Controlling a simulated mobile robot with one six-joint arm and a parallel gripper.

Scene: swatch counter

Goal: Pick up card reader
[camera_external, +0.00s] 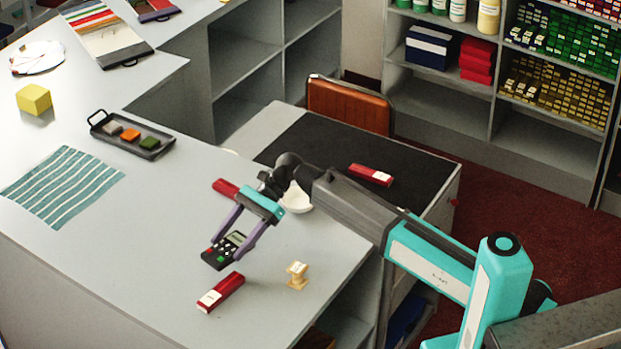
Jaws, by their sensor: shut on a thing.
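The card reader (224,250) is a small dark device with a greyish screen, pale keys and small red and green keys. It is at the front middle of the grey counter (130,235). My gripper (234,243) reaches down from the right with its purple fingers on either side of the card reader, shut on it. The card reader is tilted in the picture; I cannot tell whether it touches the counter.
A red box (221,292) lies just in front, with a small cream spool-like object (297,275) to its right. A dark tray (133,136) and striped cloth (64,187) lie left.

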